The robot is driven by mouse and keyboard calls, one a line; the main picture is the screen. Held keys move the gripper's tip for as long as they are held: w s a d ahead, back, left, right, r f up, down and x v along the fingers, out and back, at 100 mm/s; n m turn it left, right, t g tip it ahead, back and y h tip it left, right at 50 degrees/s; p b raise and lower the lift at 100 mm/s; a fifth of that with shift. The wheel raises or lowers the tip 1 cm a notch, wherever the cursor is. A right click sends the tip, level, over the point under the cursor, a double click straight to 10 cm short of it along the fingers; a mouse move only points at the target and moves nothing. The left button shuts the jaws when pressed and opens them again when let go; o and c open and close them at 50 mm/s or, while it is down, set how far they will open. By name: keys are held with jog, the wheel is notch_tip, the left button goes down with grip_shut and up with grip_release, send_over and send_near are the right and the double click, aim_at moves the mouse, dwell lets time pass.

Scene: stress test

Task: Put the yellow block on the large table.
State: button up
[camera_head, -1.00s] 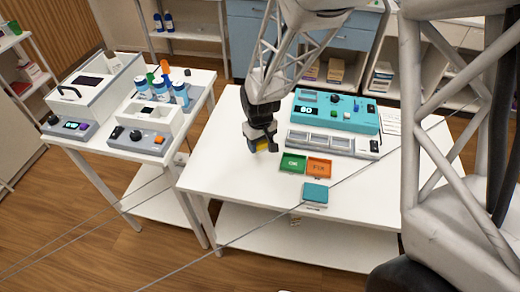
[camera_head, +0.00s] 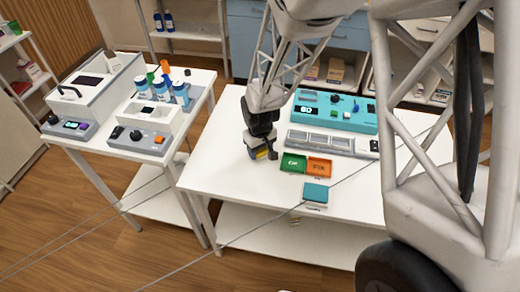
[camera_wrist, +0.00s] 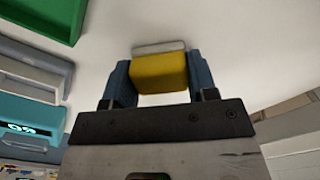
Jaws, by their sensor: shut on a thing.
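The yellow block (camera_wrist: 160,72) is between the two fingers of my gripper (camera_wrist: 159,84) in the wrist view, with a pale grey strip along its far side. My gripper (camera_head: 262,150) is shut on it. In the head view only a little of the yellow block (camera_head: 261,155) shows under the dark fingers. It is over the left part of the large white table (camera_head: 222,165), at or just above the top; I cannot tell whether it touches.
A green tray (camera_head: 293,162) and an orange tray (camera_head: 319,167) lie just right of my gripper. Behind them are a grey slotted rack (camera_head: 320,141) and a teal device (camera_head: 345,115). A teal-lidded box (camera_head: 315,193) is near the front edge. The table's left part is clear.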

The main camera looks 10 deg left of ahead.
jog(key=shift+f, duration=0.1)
jog(key=o, duration=0.9)
notch_tip(320, 180, up, 12)
dwell(0.6)
dwell(0.8)
